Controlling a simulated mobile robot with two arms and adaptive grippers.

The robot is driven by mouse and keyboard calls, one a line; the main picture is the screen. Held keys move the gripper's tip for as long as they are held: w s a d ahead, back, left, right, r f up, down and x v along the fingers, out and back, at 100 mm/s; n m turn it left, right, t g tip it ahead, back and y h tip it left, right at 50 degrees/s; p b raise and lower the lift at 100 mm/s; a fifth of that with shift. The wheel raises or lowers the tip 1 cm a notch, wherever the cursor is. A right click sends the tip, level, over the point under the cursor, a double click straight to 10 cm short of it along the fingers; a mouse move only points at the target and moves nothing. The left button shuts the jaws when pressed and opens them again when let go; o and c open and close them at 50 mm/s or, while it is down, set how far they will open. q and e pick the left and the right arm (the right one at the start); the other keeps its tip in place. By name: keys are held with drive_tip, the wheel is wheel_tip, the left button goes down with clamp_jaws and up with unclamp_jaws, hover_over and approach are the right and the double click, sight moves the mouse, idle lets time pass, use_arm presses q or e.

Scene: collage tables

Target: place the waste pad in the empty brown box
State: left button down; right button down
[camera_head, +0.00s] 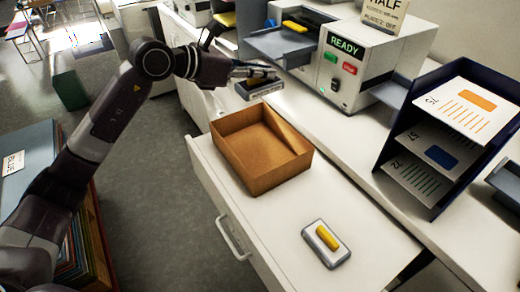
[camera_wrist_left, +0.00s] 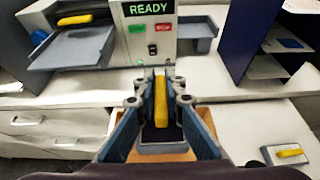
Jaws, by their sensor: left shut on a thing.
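My left gripper (camera_head: 258,72) is shut on the yellow handle of a grey pad (camera_head: 260,89). The pad hangs below the fingers, with a pale label on its side. In the left wrist view the handle (camera_wrist_left: 161,103) stands between the fingers. The empty brown box (camera_head: 284,176) sits open on the pulled-out white drawer top. In the head view the held pad appears just above the box's far rim. In the left wrist view the box (camera_wrist_left: 190,156) is partly hidden behind the pad and fingers. My right gripper is out of view.
A second grey pad with a yellow handle (camera_head: 318,253) lies on the white surface in front of the box. A machine (camera_head: 362,62) reading READY has a tray (camera_head: 280,45) near my gripper. A dark blue paper rack (camera_head: 447,72) stands right.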

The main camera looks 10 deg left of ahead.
use_arm(q)
wheel_tip(320, 180, down, 20)
drive_tip(key=p, duration=0.4)
drive_tip(key=shift+r, duration=0.15)
drive_tip(key=shift+f+b, duration=0.5)
drive_tip(key=shift+f, duration=0.2)
drive_tip(key=c, duration=2)
unclamp_jaws()
drive_tip(key=shift+r, duration=0.1)
